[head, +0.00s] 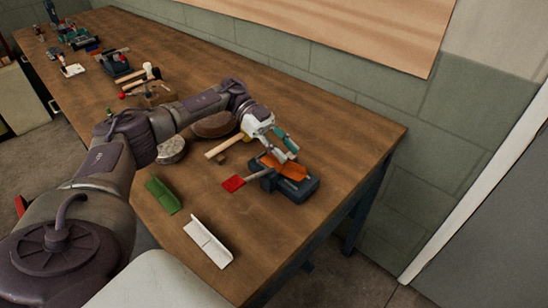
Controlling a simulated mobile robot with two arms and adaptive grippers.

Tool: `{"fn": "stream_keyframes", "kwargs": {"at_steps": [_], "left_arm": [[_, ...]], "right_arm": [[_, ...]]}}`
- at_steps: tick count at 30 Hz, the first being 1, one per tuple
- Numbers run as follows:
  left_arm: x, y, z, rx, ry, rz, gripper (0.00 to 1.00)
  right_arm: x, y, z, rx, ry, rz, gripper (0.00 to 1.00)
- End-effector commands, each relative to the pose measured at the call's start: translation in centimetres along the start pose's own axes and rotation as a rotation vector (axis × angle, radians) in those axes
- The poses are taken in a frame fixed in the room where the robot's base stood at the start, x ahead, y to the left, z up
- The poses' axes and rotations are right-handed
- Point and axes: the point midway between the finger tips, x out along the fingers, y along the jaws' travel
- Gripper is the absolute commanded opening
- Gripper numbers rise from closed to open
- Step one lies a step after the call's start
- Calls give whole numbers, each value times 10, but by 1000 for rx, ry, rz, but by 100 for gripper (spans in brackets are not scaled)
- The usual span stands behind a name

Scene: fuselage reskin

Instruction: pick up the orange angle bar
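The orange angle bar (292,170) lies on or against a dark blue vise-like tool (296,188) near the right end of the wooden bench. My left gripper (287,155) reaches in from the left and points down. Its fingertips are right at the bar's upper side and partly cover it. At this size I cannot tell whether the fingers touch the bar or are closed on it. My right gripper is not in view.
A red-ended tool (234,183) lies left of the vise-like tool. A green angle piece (163,195) and a white angle piece (208,242) lie nearer on the bench (330,130). A wooden-handled mallet (223,146) lies beside the gripper. The bench's right end is clear.

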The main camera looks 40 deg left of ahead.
Motion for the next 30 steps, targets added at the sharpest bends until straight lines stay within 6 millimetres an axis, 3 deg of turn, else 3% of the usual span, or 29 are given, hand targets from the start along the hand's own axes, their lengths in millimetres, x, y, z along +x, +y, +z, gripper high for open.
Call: {"fn": "stream_keyframes", "kwargs": {"at_steps": [9,17,23,30], "left_arm": [[41,0,2,1,2,2,33],[44,-1,3,1,1,1,33],[44,-1,3,1,1,1,0],[44,-1,3,1,1,1,0]], "right_arm": [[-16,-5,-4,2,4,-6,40],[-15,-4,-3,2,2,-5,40],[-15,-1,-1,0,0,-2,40],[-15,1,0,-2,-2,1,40]]}}
